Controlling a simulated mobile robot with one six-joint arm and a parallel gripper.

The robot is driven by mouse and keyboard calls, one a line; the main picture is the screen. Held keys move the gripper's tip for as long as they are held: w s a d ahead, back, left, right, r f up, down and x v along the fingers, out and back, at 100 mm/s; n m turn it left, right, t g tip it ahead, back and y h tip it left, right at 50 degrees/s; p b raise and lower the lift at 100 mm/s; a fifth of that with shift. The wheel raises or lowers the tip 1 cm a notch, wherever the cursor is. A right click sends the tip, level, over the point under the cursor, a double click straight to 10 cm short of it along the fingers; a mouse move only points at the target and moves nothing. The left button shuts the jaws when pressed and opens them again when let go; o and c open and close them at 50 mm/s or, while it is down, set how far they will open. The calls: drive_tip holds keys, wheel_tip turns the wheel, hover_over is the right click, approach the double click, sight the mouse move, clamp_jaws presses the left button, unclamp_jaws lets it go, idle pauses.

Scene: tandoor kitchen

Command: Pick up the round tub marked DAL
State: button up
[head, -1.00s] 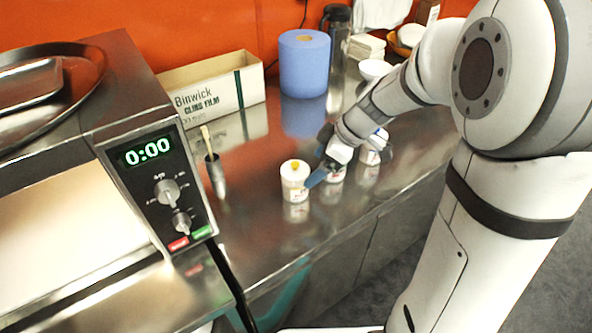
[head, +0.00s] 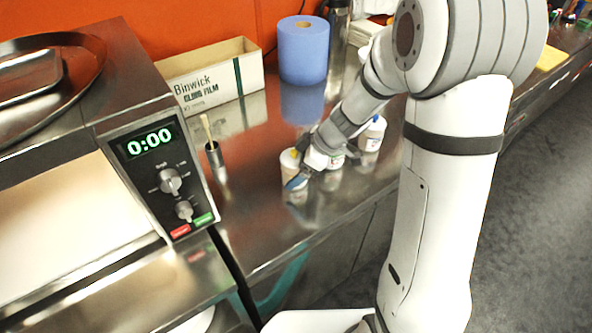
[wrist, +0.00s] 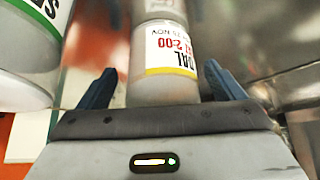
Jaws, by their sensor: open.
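The round white tub marked DAL (wrist: 165,88) shows in the wrist view with red and black print and a yellow band. In the head view it is the nearest tub to the left (head: 287,160), standing on the steel counter and partly hidden by my gripper. My gripper (head: 296,170) is open, low over the counter at this tub. In the wrist view its two blue fingers (wrist: 162,88) lie one on each side of the tub. Gaps seem to show between fingers and tub; contact is not clear.
A tub with a green band (wrist: 28,60) stands close by the left finger. Another white tub with a blue lid (head: 372,133) stands behind my wrist. A dark cup with a brush (head: 215,160), a cling film box (head: 215,82) and a blue roll (head: 303,52) stand farther left and back.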

drive_tip(key=c, duration=1.2)
drive_tip(key=shift+r, duration=0.1)
drive_tip(key=shift+c, duration=0.2)
